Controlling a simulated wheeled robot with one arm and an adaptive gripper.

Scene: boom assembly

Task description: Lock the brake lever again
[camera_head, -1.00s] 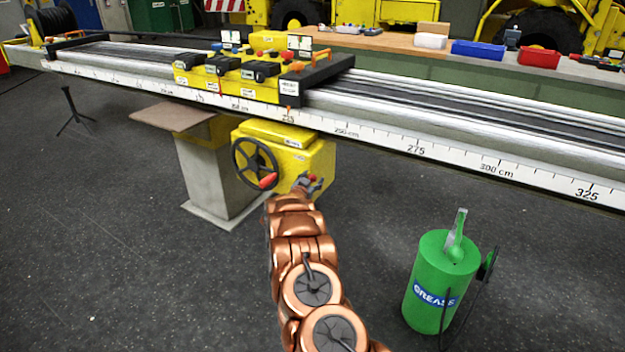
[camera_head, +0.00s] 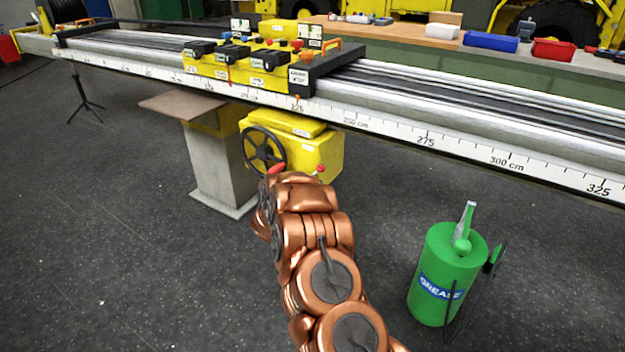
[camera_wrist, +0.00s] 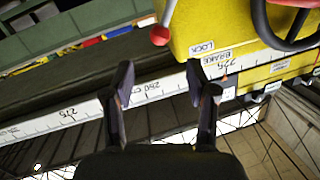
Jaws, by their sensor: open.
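The brake lever shows in the wrist view as a pale rod with a red ball knob (camera_wrist: 160,35) at the edge of the yellow brake box (camera_wrist: 205,22). The box carries LOCK and BRAKE labels beside the lever. My gripper (camera_wrist: 158,74) is open and empty, with the knob beyond the fingertips and apart from them. In the head view the lever's red knob (camera_head: 320,168) stands at the lower right of the yellow box (camera_head: 318,148), just past the end of my copper arm. My fingers are hidden there by the arm.
A black handwheel (camera_head: 263,150) with a red handle sits on the box's left side, close to my arm. The long rail with its cm scale (camera_head: 430,143) runs above. A green grease can (camera_head: 447,275) stands on the floor at the right.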

